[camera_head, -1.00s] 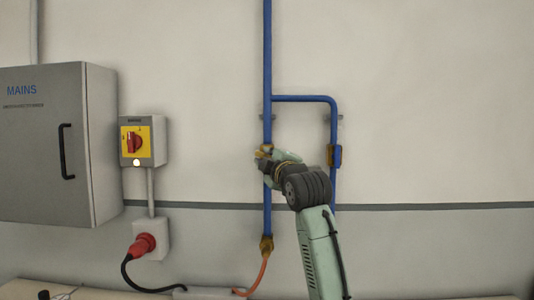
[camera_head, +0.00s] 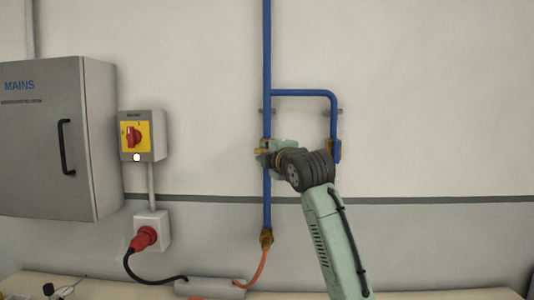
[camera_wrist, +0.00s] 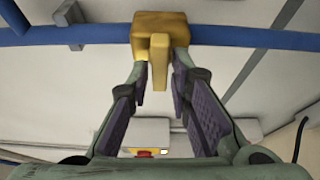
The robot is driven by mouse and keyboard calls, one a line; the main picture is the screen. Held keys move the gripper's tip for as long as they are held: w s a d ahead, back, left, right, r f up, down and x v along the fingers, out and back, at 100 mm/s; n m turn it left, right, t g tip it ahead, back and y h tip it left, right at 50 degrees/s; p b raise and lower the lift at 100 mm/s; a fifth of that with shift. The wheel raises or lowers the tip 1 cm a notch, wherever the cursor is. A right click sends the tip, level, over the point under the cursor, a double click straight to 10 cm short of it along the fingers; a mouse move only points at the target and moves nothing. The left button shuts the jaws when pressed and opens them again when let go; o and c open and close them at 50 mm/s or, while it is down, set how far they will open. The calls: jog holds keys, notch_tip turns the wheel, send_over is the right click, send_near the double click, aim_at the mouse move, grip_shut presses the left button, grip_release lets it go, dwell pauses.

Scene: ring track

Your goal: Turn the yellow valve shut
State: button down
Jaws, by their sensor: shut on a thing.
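The yellow valve (camera_head: 265,146) sits on the vertical blue pipe, mostly hidden by my gripper in the head view. In the wrist view its yellow body (camera_wrist: 160,24) is on the blue pipe, and its short yellow handle (camera_wrist: 157,66) points away from the pipe, crosswise to it. My gripper (camera_wrist: 161,82) has its two fingers on either side of this handle and is shut on it. In the head view my gripper (camera_head: 277,147) reaches the valve from the right, with my wrist right of the pipe.
A branch pipe (camera_head: 305,93) runs right and down to a second fitting (camera_head: 335,151), partly behind my wrist. A red-and-yellow switch (camera_head: 135,135), a red plug (camera_head: 144,238) and the grey MAINS cabinet (camera_head: 40,140) are left. An orange hose (camera_head: 256,268) hangs below.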

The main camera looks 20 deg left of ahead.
jog(key=shift+a, duration=0.1)
jog(key=c, duration=1.6)
grip_release()
jog(key=shift+s, duration=0.1)
jog(key=v, duration=1.2)
